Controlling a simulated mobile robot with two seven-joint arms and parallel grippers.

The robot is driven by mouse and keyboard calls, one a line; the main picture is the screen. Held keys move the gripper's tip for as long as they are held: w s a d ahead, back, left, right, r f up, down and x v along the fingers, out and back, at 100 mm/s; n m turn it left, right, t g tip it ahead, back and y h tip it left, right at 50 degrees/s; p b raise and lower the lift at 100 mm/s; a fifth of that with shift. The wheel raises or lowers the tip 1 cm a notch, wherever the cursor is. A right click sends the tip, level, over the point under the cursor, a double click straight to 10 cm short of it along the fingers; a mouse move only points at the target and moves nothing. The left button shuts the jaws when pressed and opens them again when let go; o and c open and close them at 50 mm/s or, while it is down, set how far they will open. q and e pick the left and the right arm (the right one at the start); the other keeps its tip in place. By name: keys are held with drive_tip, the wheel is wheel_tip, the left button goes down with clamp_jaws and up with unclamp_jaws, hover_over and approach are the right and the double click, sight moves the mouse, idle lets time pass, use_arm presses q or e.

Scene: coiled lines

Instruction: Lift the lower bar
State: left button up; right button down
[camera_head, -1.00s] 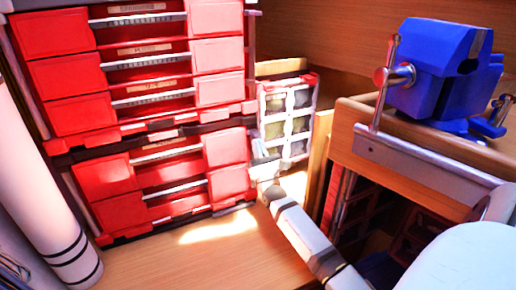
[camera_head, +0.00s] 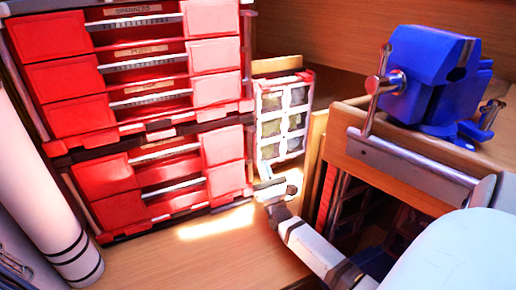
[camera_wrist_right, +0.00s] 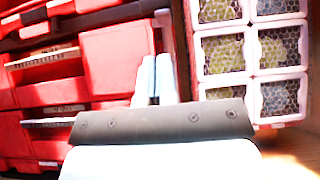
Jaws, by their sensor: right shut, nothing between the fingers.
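The red drawer cabinet (camera_head: 225,182) stands on the wooden floor at the left, in an upper and a lower unit. Silver bars cross its recessed middle. The lowest bar (camera_head: 174,187) lies across the lower unit, clear of any gripper. I cannot tell for certain which bar the task means. My right gripper (camera_head: 265,185) is shut and empty beside the lower unit's right side, in front of the small-compartment rack (camera_head: 284,118). In the right wrist view its fingers (camera_wrist_right: 155,78) are together between the red cabinet and the rack. My left gripper is out of view.
A blue vise (camera_head: 432,75) sits on a wooden bench (camera_head: 345,112) at the right, with a metal rail on its front edge. The sunlit wooden surface (camera_head: 215,225) before the cabinet is clear. The rack stands close to my right gripper.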

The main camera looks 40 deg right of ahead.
drive_tip(key=v, duration=0.5)
drive_tip(key=shift+f, duration=0.1)
idle(0.3)
